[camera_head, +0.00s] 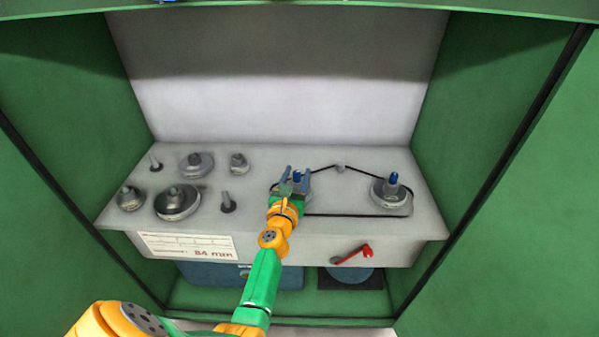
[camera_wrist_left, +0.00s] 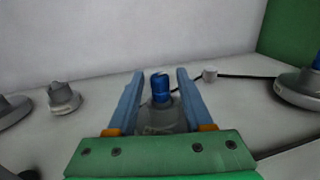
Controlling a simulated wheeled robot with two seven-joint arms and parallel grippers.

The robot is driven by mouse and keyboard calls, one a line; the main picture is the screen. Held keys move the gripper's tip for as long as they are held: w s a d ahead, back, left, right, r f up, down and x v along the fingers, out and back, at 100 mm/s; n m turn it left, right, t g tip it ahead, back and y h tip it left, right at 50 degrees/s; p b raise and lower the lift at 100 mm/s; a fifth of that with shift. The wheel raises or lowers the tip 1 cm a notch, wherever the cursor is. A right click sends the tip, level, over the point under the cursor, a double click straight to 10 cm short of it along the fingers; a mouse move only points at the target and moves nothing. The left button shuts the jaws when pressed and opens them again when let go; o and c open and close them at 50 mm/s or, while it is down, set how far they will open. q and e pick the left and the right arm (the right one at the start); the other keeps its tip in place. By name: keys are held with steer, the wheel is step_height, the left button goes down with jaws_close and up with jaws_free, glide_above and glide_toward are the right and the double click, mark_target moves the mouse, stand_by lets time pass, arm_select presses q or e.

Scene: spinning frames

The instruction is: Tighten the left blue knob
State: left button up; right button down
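The left blue knob (camera_head: 297,175) tops a grey pulley on the grey machine top, right of the middle. In the left wrist view the knob (camera_wrist_left: 160,87) stands upright between the two fingers, with a gap on each side. My left gripper (camera_head: 297,177) is open around the knob, its fingers apart and not touching it as far as I can see. The arm hides part of the pulley below. A second blue knob (camera_head: 393,178) sits on the right pulley. My right gripper is not in view.
A black belt (camera_head: 345,215) runs around both pulleys and past a small peg (camera_head: 339,168). Several grey wheels and posts stand at left. A red lever (camera_head: 366,251) is on the front face. Green cabinet walls (camera_head: 510,120) flank the machine.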

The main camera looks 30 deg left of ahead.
arm_select(q)
steer(key=shift+s+r, duration=0.1)
steer(key=shift+s, duration=0.05)
steer(key=c, duration=0.3)
jaws_close()
